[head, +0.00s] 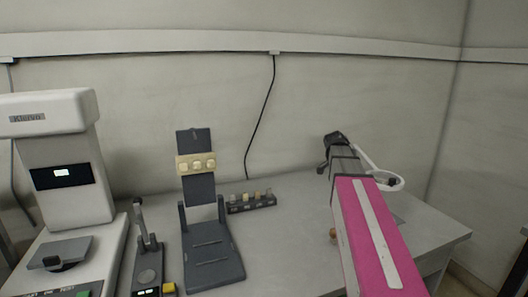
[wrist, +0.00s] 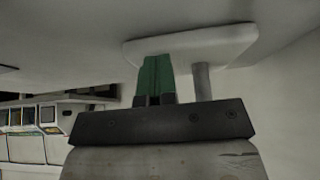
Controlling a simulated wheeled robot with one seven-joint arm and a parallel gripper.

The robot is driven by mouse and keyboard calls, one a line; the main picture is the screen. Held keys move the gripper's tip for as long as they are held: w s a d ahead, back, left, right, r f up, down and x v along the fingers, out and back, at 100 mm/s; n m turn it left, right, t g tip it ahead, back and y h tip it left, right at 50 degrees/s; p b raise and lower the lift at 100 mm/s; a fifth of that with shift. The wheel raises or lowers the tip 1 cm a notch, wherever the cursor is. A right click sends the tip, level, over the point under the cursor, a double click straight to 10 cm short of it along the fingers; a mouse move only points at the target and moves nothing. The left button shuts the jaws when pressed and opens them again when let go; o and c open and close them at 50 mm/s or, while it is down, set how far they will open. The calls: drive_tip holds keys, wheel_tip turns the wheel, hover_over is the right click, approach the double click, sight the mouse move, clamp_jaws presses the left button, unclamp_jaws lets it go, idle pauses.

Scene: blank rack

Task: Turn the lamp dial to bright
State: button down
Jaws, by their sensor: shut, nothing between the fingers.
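A white ring-shaped lamp head (head: 400,184) on a thin pale arm shows behind my arm at the right of the bench in the head view. My arm hides most of the lamp, and I cannot make out its dial. In the wrist view, my gripper (wrist: 156,62) has its green fingers together and empty. Their tips are at or close to a pale rounded slab (wrist: 225,42) with a grey post (wrist: 202,82). The slab may be the lamp's base. I cannot tell whether the fingers touch it.
A white machine (head: 65,150) stands at the left of the grey bench (head: 285,235). Beside it are a small lever device (head: 148,250) and a dark stand (head: 210,255) with pale blanks. A small rack (head: 252,203) stands near the wall. The bench between stand and arm is largely clear.

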drive_tip(key=shift+s+f, duration=0.15)
drive_tip(key=shift+s, duration=0.45)
drive_tip(key=shift+s+d, duration=0.1)
drive_tip(key=shift+s, duration=0.05)
drive_tip(key=shift+s+d, duration=0.4)
idle(0.4)
drive_tip(key=shift+s+a, duration=0.2)
drive_tip(key=shift+a, duration=0.1)
wheel_tip(320, 180, up, 6)
idle(0.8)
drive_tip(key=shift+w+a, duration=0.1)
drive_tip(key=shift+w, duration=0.1)
